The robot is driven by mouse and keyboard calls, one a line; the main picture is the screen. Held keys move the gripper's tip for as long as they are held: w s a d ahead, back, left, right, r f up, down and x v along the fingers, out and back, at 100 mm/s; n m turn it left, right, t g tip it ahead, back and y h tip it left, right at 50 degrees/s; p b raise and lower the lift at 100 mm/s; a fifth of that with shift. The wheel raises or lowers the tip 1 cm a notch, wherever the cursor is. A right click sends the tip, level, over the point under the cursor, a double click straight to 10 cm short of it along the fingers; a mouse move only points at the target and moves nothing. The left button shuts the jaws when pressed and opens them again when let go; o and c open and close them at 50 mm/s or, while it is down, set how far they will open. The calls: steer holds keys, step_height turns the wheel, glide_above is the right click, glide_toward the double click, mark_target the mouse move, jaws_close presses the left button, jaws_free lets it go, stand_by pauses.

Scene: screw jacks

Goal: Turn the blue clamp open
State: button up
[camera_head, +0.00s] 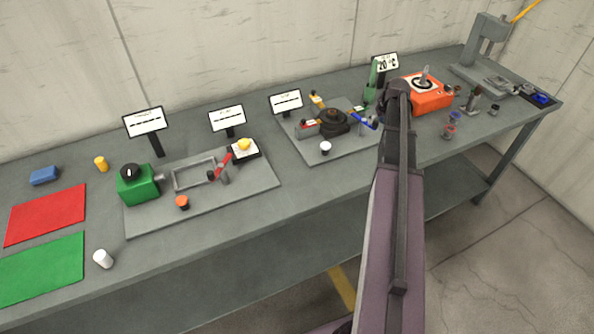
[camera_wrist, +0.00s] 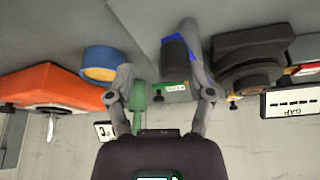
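The blue clamp (camera_head: 365,122) shows its blue handle beside the round black fixture (camera_head: 334,121) on a grey plate. It lies just left of my arm in the head view. In the wrist view, a dark part with a blue edge, which looks like the clamp handle (camera_wrist: 172,39), lies between my fingers, close against the right one. Whether they touch is unclear. My gripper (camera_wrist: 156,52) is open, its two fingers spread apart. In the head view my arm hides the fingers.
An orange box (camera_head: 428,94) stands right of my arm, and a green bottle-like object (camera_head: 370,84) stands behind the clamp. A blue round object (camera_wrist: 101,64) is near my left finger in the wrist view. A red-handled clamp (camera_head: 221,164) is on the left plate.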

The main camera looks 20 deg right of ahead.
steer(key=shift+w+d+n+y, duration=0.25)
steer(key=shift+d+n+y, duration=0.05)
steer(key=shift+n, duration=0.4)
steer(key=shift+w+d+n+y, duration=0.25)
steer(key=shift+d+n+y, duration=0.05)
steer(key=shift+n, duration=0.4)
steer(key=p+v, duration=1.3)
steer(key=v, duration=0.1)
steer(key=s+a+f+g+b, duration=0.1)
steer(key=a+f+b, duration=0.3)
steer(key=a, duration=0.7)
steer(key=s+a+f+g+b, duration=0.1)
steer(key=a+f+b, duration=0.3)
steer(key=a, duration=0.8)
steer(key=s+a+f+g+b, duration=0.1)
steer(key=s+a+f+b, duration=0.2)
steer(key=a, duration=0.9)
steer(key=shift+s+a+f+g+b, duration=0.15)
steer(key=shift+f+b, duration=0.35)
steer(key=shift+f, duration=0.3)
steer(key=shift+s+f+g+b, duration=0.15)
steer(key=shift+f+b, duration=0.35)
steer(key=shift+f, duration=0.3)
steer(key=shift+s+a+f+m+b, duration=0.15)
steer(key=shift+s+a, duration=0.05)
steer(key=shift+a, duration=0.2)
steer(key=shift+s+a+f+m+b, duration=0.15)
steer(key=shift+s+a, duration=0.05)
steer(key=shift+a, duration=0.25)
